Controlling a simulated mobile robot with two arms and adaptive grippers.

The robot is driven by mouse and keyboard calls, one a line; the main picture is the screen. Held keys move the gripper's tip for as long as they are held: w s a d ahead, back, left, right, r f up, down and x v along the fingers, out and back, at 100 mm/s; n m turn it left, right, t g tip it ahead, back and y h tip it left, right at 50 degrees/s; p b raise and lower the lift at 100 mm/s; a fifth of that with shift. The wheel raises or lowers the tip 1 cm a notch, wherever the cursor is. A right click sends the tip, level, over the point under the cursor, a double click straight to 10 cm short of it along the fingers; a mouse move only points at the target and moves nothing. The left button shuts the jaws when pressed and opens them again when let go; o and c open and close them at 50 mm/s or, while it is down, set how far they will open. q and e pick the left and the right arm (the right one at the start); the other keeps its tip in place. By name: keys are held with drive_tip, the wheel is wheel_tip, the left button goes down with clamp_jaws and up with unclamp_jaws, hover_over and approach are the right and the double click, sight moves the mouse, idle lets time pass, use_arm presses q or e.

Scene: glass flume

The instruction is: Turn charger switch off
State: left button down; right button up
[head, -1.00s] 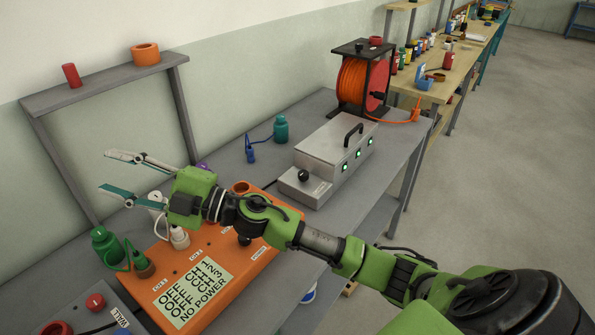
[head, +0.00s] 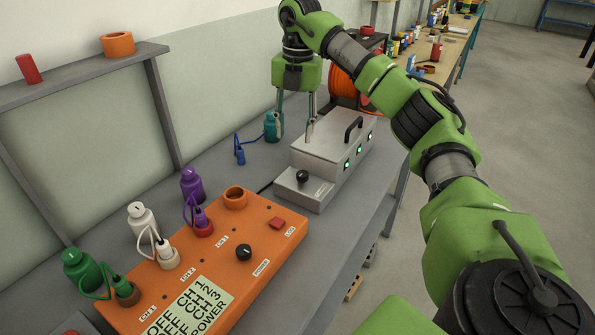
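The orange charger box (head: 262,215) lies on the grey bench, with channel sockets, a red button (head: 277,224) and a black knob (head: 244,251) by a small label. Its display panel (head: 188,310) reads OFF beside channel lines. A grey metal box (head: 325,150) behind it has a black handle, a black knob (head: 302,176) on its front step and lit green lights. My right gripper (head: 296,136) points down, fingers apart and empty, at the grey box's back left; I cannot tell if it touches. My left gripper is not in view.
Green (head: 82,270), white (head: 142,218) and purple (head: 192,185) bottles stand beside the charger with cords to its sockets. A teal bottle (head: 271,127) stands by my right gripper. An orange cable reel (head: 341,87) is partly hidden behind my arm.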

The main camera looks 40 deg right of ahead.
sight(302, 174)
drive_tip(key=shift+m, duration=0.3)
drive_tip(key=f, duration=0.4)
drive_tip(key=d+f, duration=0.1)
drive_tip(key=f, duration=0.3)
drive_tip(key=s+f, duration=0.1)
drive_tip(key=f, duration=0.4)
drive_tip(key=shift+s+d, duration=0.1)
drive_tip(key=shift+d, duration=0.15)
drive_tip(key=c, duration=1.1)
